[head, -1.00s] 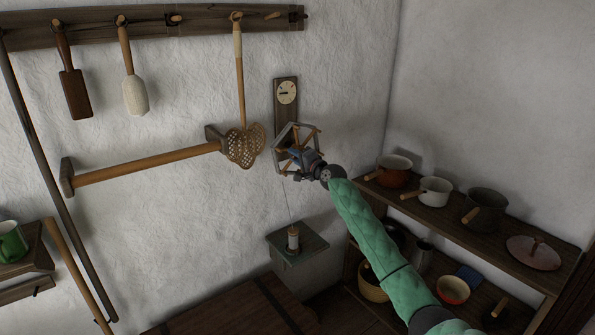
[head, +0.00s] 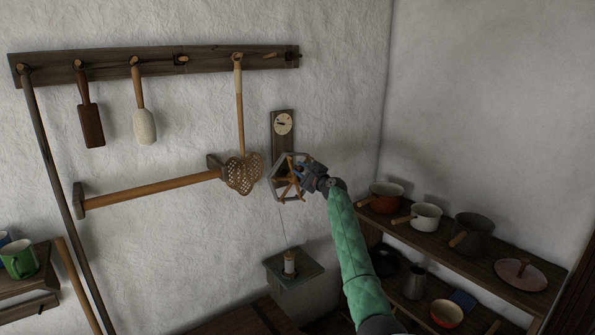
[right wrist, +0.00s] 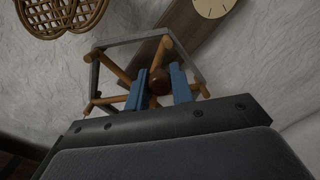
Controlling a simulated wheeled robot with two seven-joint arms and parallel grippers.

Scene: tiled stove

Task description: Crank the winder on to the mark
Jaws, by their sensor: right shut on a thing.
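The winder (head: 288,185) is a grey six-sided frame with wooden spokes, mounted on the wall below a round pale dial (head: 283,123) on a dark board. My right gripper (head: 304,171) is at the winder's upper right side. My left gripper is out of view.
Shelves with pots (head: 426,216) stand at the right, beyond my right arm. The wall above the pots is bare.

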